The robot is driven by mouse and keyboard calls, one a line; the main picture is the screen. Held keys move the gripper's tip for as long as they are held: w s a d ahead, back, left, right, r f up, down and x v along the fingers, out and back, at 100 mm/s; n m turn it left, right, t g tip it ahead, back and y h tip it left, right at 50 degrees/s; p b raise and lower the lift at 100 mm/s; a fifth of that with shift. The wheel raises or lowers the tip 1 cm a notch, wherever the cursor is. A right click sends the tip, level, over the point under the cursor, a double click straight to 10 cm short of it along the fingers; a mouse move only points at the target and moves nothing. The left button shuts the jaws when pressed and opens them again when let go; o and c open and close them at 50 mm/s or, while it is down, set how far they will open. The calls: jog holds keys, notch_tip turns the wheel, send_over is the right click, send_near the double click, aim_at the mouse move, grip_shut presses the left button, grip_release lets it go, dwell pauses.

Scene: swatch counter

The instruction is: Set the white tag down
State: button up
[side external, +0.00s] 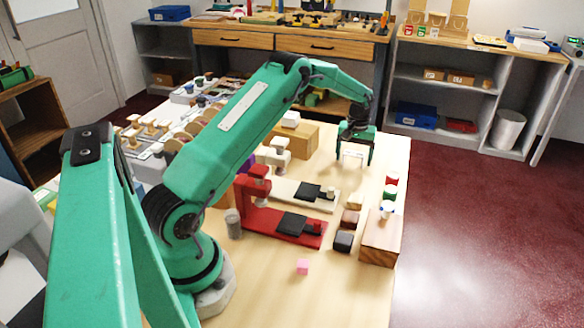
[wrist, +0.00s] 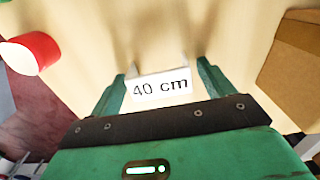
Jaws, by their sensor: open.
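The white tag (wrist: 160,85), printed "40 cm", sits between my fingers in the wrist view. The white tag also shows small in the side view (side external: 352,154), between the fingertips close to the wooden tabletop (side external: 345,288). My gripper (side external: 355,160) points down at the far right part of the table. In the wrist view the fingers of my gripper (wrist: 160,72) are apart, one on each side of the tag. I cannot tell whether the tag's lower edge touches the tabletop.
A red cylinder with a white end (wrist: 30,53) is left in the wrist view; a brown block (wrist: 295,70) is right.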

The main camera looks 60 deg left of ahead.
aim_at(355, 154)
jog(key=shift+r, duration=0.1)
notch_tip(355, 154, up, 12)
dwell(0.8)
jog(key=shift+r, duration=0.1)
jog(key=shift+r, duration=0.1)
jog(key=s+d+r+m+t, duration=0.3)
jog(key=s+d+r+m, duration=0.1)
jog(key=s+d+r, duration=1)
jog(key=s+d+m+t, duration=0.1)
jog(key=s+d, duration=0.2)
jog(key=s, duration=0.3)
jog(key=s+d+f+m, duration=0.1)
jog(key=s+d+m, duration=0.1)
jog(key=s, duration=0.5)
jog(key=s+d+f+m+t, duration=0.1)
jog(key=s+d+m, duration=0.1)
jog(key=s+d, duration=0.3)
jog(key=shift+s+t, duration=0.3)
jog(key=shift+s, duration=0.35)
